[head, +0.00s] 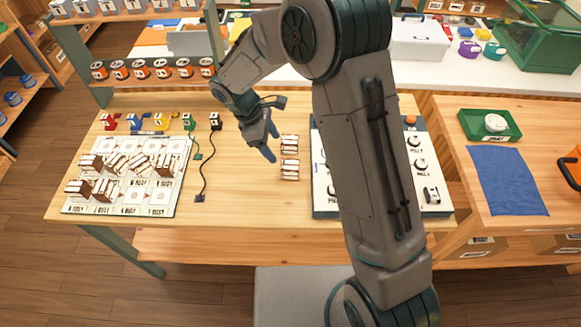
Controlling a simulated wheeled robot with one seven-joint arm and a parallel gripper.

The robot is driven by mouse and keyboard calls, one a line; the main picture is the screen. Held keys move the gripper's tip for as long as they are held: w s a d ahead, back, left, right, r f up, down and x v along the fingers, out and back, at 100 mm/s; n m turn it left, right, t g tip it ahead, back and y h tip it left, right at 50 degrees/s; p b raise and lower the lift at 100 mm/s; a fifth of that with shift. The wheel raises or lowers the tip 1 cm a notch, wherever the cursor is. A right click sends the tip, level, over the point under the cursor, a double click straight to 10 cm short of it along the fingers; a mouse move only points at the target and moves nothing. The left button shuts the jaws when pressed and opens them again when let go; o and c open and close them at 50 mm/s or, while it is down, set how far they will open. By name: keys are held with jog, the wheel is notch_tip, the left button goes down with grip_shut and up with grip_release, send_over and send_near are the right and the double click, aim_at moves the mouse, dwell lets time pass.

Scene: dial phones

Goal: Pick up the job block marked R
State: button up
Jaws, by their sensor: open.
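Two small groups of white-and-brown blocks, a far one (289,142) and a near one (289,170), sit on the wooden table right of its middle. More brown-and-white blocks (105,187) stand on the white board at the left. The letters on the blocks are too small to read, so I cannot tell which is marked R. My gripper (272,146) is open and empty, pointing down just left of the two groups. I cannot tell its exact height above the table.
A white marked board (132,197) lies at the left, with a black cable (203,170) beside it. A blue-edged panel with dials (325,190) lies right, partly hidden by my arm. A green tray (478,133) is farther right. The table (240,195) is bare left of the blocks.

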aim_at(289, 164)
jog(key=x, duration=0.6)
jog(key=shift+d+f+p, duration=0.15)
jog(key=shift+f+p, duration=0.1)
jog(key=shift+p, duration=0.15)
jog(key=x, duration=0.1)
jog(key=p+x, duration=0.1)
jog(key=x, duration=0.2)
jog(key=shift+w+d+f+p, duration=0.1)
jog(key=shift+w+d+p, duration=0.1)
jog(key=shift+w+p, duration=0.15)
jog(key=shift+d+f, duration=0.15)
jog(key=shift+f, duration=0.35)
jog(key=c, duration=1.1)
